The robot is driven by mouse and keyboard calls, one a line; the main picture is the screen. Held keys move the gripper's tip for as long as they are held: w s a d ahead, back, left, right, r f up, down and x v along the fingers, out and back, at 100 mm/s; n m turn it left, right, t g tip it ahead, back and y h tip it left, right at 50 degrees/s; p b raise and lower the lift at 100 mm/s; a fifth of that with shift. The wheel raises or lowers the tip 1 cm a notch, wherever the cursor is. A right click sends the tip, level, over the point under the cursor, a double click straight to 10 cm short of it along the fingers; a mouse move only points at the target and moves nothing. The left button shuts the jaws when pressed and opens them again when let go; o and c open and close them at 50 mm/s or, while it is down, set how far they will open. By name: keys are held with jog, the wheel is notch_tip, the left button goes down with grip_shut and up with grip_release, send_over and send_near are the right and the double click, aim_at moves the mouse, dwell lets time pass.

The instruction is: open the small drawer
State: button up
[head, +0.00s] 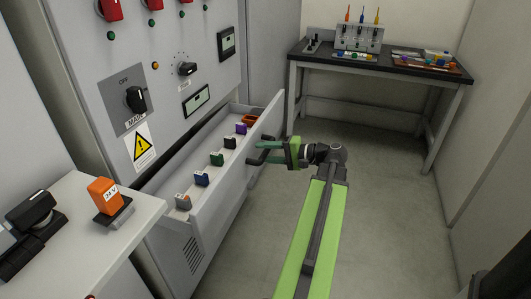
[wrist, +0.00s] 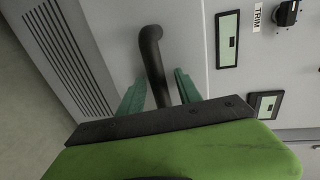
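The small drawer (head: 225,190) of the grey cabinet stands pulled out in the head view. My gripper (head: 268,152) is at this handle, outside the drawer front. In the wrist view, the green fingers of my gripper (wrist: 160,92) stand on either side of the handle, with narrow gaps showing. The gripper looks open around the handle.
The cabinet face (head: 165,60) carries knobs, displays and a warning label. A pale counter (head: 75,240) with an orange 24V block (head: 104,194) is at left. A workbench (head: 385,65) with tools stands at the back. Floor (head: 390,190) right of my arm is clear.

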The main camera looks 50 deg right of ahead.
jog(key=p+v, duration=0.3)
jog(key=v, duration=1.4)
jog(key=shift+s, duration=0.25)
